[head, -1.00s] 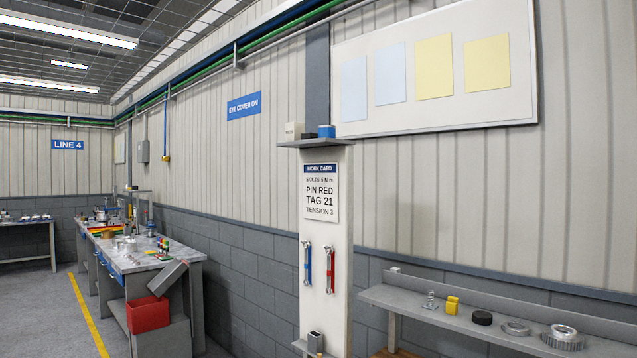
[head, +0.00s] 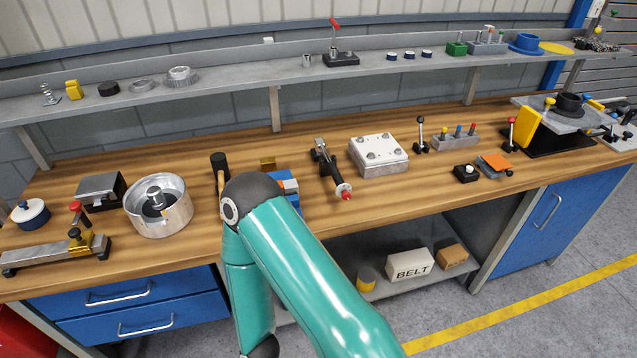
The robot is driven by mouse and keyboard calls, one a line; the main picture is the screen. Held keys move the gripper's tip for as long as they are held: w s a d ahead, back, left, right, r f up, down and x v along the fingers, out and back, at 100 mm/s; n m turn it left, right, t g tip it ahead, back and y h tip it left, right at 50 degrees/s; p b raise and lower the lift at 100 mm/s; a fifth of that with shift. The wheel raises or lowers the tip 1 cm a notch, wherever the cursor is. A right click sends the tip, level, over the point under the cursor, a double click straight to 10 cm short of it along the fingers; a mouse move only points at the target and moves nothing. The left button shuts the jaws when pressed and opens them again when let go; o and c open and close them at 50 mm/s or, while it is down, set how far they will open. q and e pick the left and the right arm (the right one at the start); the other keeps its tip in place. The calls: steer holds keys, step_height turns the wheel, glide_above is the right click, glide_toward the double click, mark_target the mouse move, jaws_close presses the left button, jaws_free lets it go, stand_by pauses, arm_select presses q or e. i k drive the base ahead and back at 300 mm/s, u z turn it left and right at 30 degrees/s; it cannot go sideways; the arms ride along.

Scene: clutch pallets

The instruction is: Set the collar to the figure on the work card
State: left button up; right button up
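The work card is out of the present head view. No part is clearly readable as the collar, and no figures can be read. A grey bar (head: 45,259) with a brass block (head: 82,242) and dark knob lies at the bench's left front. A dark tool with a red tip (head: 330,168) lies near the bench middle. A black-topped, tan-stemmed piece (head: 219,170) stands left of it, partly hidden by my teal arm. That arm's bend is over the bench front, and I cannot tell which arm it is. Neither gripper is in view.
The wooden bench (head: 270,150) is crowded. A grey shelf (head: 230,80) with small parts runs behind. The lower shelf holds a BELT box (head: 409,265).

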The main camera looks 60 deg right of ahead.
mark_target(345, 196)
steer(key=z, duration=1.3)
steer(key=k, duration=0.45)
steer(key=u, duration=0.2)
steer(key=i, duration=0.5)
steer(key=u, duration=0.05)
